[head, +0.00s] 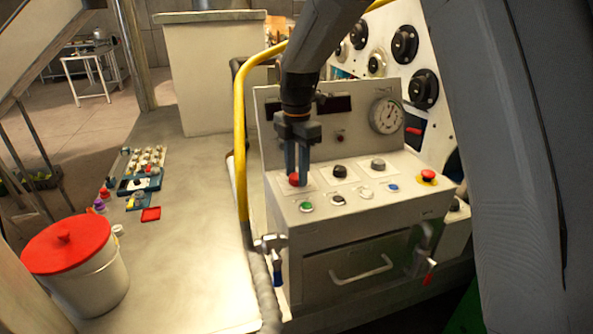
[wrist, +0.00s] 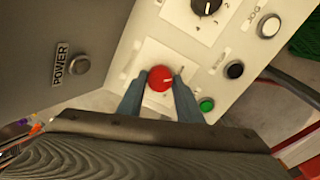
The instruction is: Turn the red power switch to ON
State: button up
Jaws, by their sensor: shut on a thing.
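The red power switch (head: 294,179) is a round red knob with a pale pointer line, on the sloped top of the control box (head: 340,228). In the wrist view the red knob (wrist: 160,79) sits on a white plate beside a panel with a POWER label (wrist: 71,63). My gripper (head: 297,172) reaches down from above. Its two fingers (wrist: 160,88) are shut on the knob, one on each side. In the wrist view the pointer line points right, slightly upward. The plate's small markings are too blurred to read, so I cannot tell which position it is at.
A black knob (head: 339,172) and a grey knob (head: 378,165) stand right of the switch. Green (head: 306,206), black (head: 337,199) and blue (head: 393,188) buttons lie in front. A red emergency button (head: 428,175) is at the right. A yellow rail (head: 240,150) rises close on the left.

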aim_at(296, 175)
jog(key=m, duration=0.4)
jog(key=shift+r+m+p, duration=0.1)
jog(key=shift+m+p, duration=0.2)
jog(key=m, duration=0.4)
jog(key=m+p, duration=0.1)
jog(key=m, duration=0.4)
jog(key=shift+m, duration=1.9)
jog(key=o, duration=1)
jog(key=shift+o, duration=0.2)
jog(key=shift+r+b, duration=1.15)
jog(key=shift+r, duration=2.7)
